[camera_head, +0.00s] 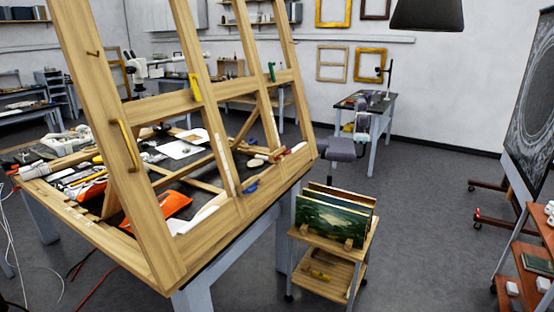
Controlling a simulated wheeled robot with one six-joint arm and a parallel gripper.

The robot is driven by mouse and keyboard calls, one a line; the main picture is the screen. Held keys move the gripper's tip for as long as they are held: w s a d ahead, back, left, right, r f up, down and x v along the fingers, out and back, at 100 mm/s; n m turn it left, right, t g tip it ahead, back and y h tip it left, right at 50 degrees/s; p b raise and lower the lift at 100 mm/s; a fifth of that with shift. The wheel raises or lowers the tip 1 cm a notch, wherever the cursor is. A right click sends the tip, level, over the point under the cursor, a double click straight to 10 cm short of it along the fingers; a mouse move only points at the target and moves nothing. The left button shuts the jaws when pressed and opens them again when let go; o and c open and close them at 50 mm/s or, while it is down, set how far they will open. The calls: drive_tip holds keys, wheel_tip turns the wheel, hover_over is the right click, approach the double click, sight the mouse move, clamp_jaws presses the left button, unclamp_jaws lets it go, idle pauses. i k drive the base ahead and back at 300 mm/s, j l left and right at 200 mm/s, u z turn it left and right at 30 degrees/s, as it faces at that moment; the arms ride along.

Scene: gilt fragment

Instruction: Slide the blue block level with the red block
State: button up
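A small blue piece (250,186) shows low on the large wooden frame, at the front edge of the table, near the foot of a slanted post. A small red piece (281,157) shows farther right and a little higher in the picture, near the frame's right end. I cannot tell for sure that these are the blue block and the red block. They are apart from each other. My gripper is not in view.
The wooden frame (162,107) carries a yellow piece (195,88) and a green piece (271,72). Its table is cluttered. A wooden cart (325,262) with paintings stands at the table's right. Grey floor (425,215) is clear right of the cart.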

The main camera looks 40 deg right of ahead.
sight(241, 189)
drive_tip(key=i+l, duration=0.4)
drive_tip(key=i, duration=0.2)
drive_tip(key=i+l+u, duration=0.1)
drive_tip(key=i+l, duration=0.3)
drive_tip(key=i, duration=0.25)
